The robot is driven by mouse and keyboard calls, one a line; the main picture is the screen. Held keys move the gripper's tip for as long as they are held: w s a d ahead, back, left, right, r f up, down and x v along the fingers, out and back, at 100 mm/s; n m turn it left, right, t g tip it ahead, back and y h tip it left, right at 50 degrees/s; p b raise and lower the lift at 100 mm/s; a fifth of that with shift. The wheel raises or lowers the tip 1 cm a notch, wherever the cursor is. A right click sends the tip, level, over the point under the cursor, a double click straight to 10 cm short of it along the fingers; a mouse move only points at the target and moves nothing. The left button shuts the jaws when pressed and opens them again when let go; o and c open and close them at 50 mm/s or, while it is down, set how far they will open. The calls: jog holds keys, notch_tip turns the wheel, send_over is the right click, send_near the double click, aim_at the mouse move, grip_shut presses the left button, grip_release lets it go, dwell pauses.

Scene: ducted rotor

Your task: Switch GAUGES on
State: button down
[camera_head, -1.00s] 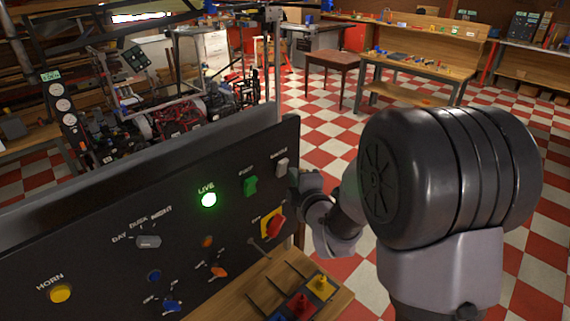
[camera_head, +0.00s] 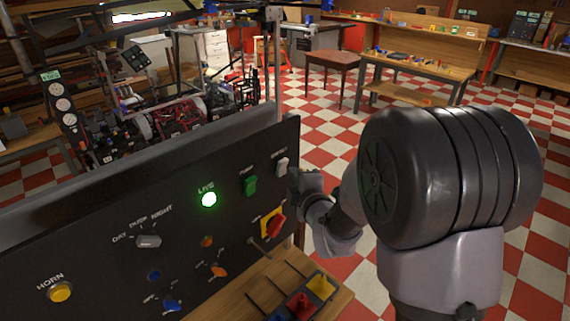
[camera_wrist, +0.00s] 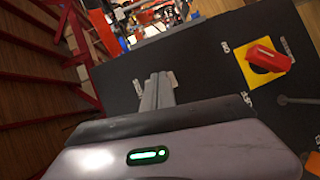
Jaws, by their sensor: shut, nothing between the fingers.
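A black control panel (camera_head: 120,210) stands in front of me with labelled switches. A pale rocker switch (camera_head: 282,165) sits near its top right corner; the label above it is too small to read, so I cannot tell whether it says GAUGES. In the wrist view a pale piece (camera_wrist: 171,78), perhaps this switch, shows just behind the fingertips. My gripper (camera_wrist: 156,82) is shut and empty, its fingers pointing at the panel there; I cannot tell whether they touch it. In the head view my wrist is beside the panel's right edge, and the fingertips are mostly hidden.
A green switch (camera_head: 250,185) is left of the pale one. A red rotary handle on a yellow plate (camera_head: 266,218) is below; it also shows in the wrist view (camera_wrist: 268,57). The LIVE lamp (camera_head: 208,199) glows green. Round gauges (camera_head: 63,104) stand behind at left.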

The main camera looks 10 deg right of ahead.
dwell(0.8)
jog(key=shift+w+a+r+b, duration=0.2)
jog(key=shift+w+a+b, duration=0.05)
jog(key=shift+w+b, duration=0.1)
jog(key=shift+w+a+r, duration=0.2)
jog(key=shift+w+a, duration=0.05)
jog(key=shift+w, duration=0.1)
dwell(0.6)
jog(key=shift+f, duration=0.1)
jog(key=shift+s+d+f+b, duration=0.3)
jog(key=shift+s+d+b, duration=0.2)
jog(key=shift+s+b, duration=0.35)
jog(key=shift+w, duration=0.15)
jog(key=shift+s+d+f+b, duration=0.35)
jog(key=shift+s+d+b, duration=0.1)
jog(key=shift+s+b, duration=0.2)
jog(key=shift+s+d+f+b, duration=0.35)
jog(key=shift+s+d+b, duration=0.1)
jog(key=shift+s+b, duration=0.2)
jog(key=shift+s+d+f+b, duration=0.35)
jog(key=shift+s+d+b, duration=0.15)
jog(key=shift+b, duration=0.2)
